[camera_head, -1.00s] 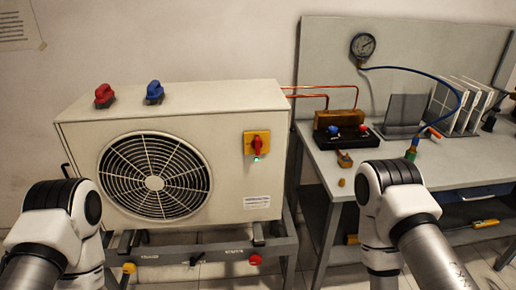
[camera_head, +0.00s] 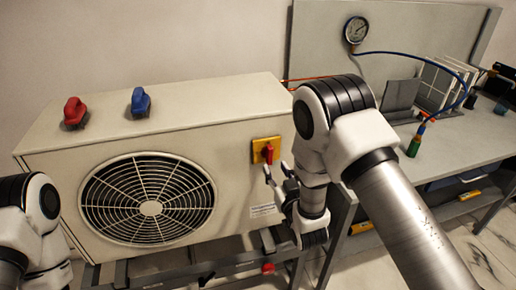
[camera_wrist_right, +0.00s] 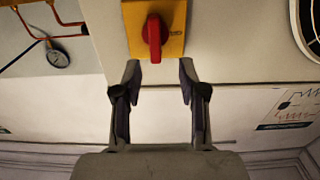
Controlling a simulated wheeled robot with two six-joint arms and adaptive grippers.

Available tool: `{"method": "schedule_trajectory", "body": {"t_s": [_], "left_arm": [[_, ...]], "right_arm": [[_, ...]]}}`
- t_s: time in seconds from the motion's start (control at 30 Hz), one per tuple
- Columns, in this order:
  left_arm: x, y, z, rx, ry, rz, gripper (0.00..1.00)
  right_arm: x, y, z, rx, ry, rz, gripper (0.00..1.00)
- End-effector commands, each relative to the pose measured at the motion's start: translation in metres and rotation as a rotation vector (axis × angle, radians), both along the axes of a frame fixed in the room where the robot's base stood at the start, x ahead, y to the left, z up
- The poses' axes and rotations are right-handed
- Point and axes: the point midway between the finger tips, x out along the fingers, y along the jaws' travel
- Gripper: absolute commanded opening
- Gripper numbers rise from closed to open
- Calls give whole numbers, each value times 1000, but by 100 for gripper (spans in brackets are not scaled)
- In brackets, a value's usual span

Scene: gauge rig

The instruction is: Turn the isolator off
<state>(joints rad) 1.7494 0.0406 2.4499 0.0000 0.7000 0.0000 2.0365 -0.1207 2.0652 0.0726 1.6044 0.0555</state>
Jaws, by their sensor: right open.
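The isolator is a yellow plate (camera_head: 259,145) with a red handle (camera_head: 267,152) on the front of the cream outdoor unit, right of the fan grille. In the right wrist view the red handle (camera_wrist_right: 154,38) stands along the picture's vertical on the yellow plate (camera_wrist_right: 173,20). My right gripper (camera_head: 277,169) is open and empty, just below the handle in the head view. In the wrist view its two fingers (camera_wrist_right: 160,72) point at the plate, one to each side of the handle's line, with no contact visible. My left gripper is out of view; only its arm shows.
A bench (camera_head: 455,145) stands at right with a gauge (camera_head: 356,30), a blue hose and a rack of panels. My right arm hides part of the bench.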

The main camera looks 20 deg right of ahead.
Motion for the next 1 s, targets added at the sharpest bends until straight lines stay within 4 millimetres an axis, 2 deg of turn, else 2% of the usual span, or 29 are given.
{"method": "schedule_trajectory", "body": {"t_s": [0.4,0.7,0.77,0.8,0.83,1.0], "left_arm": [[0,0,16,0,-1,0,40],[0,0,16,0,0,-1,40],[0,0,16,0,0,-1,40],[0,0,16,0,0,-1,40],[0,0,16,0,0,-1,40],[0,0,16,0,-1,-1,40]], "right_arm": [[68,1,-1,1,4,-2,42],[74,2,-3,1,6,-2,42],[74,2,-3,1,6,-2,20],[74,2,-3,1,6,-2,6],[74,2,-3,1,6,-2,0],[74,2,-3,0,6,-1,0]]}}
